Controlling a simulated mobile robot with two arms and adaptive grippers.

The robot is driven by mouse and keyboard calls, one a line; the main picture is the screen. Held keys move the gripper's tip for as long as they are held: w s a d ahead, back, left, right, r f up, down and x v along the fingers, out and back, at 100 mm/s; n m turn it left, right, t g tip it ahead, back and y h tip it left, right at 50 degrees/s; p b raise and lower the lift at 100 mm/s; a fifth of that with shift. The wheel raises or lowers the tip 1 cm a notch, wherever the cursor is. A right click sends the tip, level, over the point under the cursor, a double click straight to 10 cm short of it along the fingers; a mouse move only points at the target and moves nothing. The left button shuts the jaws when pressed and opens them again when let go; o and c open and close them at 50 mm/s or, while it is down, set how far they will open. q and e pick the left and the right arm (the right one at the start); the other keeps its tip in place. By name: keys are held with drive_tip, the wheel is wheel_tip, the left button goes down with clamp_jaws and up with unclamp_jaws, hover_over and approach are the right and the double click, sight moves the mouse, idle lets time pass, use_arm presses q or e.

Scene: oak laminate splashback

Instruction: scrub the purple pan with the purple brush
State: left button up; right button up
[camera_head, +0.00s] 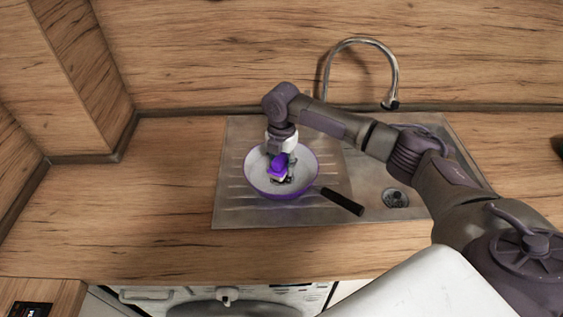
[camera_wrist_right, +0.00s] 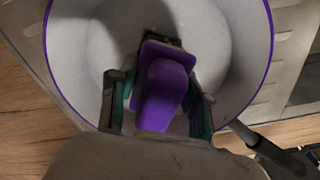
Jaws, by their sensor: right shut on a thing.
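The purple pan (camera_head: 256,180) has a light grey inside, a purple rim and a black handle pointing to the lower right. It sits on the ribbed drainboard of the sink in the head view. It also fills much of the right wrist view (camera_wrist_right: 85,50). My right gripper (camera_head: 283,172) points down into the pan and is shut on the purple brush (camera_head: 279,163). In the right wrist view the brush (camera_wrist_right: 163,92) lies between the two fingers, over the pan's inside. Its bristles are mostly hidden, so I cannot tell whether they touch the pan. My left gripper is not in view.
The steel sink unit (camera_head: 236,217) is set in a wooden counter (camera_head: 165,200). Its basin with a drain (camera_head: 395,198) lies right of the pan, partly under my right arm. A curved faucet (camera_head: 362,42) stands behind. The counter to the left is clear.

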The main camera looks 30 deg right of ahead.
drive_tip(key=shift+f, duration=0.65)
drive_tip(key=shift+w+a, duration=0.1)
drive_tip(key=shift+a, duration=0.05)
